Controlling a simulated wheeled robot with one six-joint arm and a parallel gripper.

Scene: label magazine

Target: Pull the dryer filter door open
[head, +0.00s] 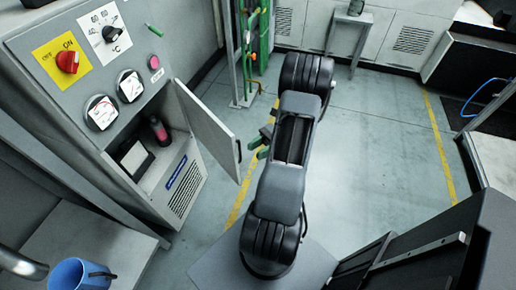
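The filter door (208,130) is a light grey panel on the front of the grey dryer cabinet (70,100). It stands swung wide open, hinged at the right side of the compartment. A dark handle (238,151) sits on its free edge. The compartment (150,150) shows a dark bottle-like item with a red part and a box with a white face. My gripper (255,149) has green fingers that look spread apart, just right of the handle. It seems apart from the handle; my arm hides part of it.
The cabinet carries a red knob (68,61), a black dial and two gauges. A blue bucket (80,274) stands at the lower left. Green pipework (257,40) stands behind the door. The floor (375,150) to the right is clear.

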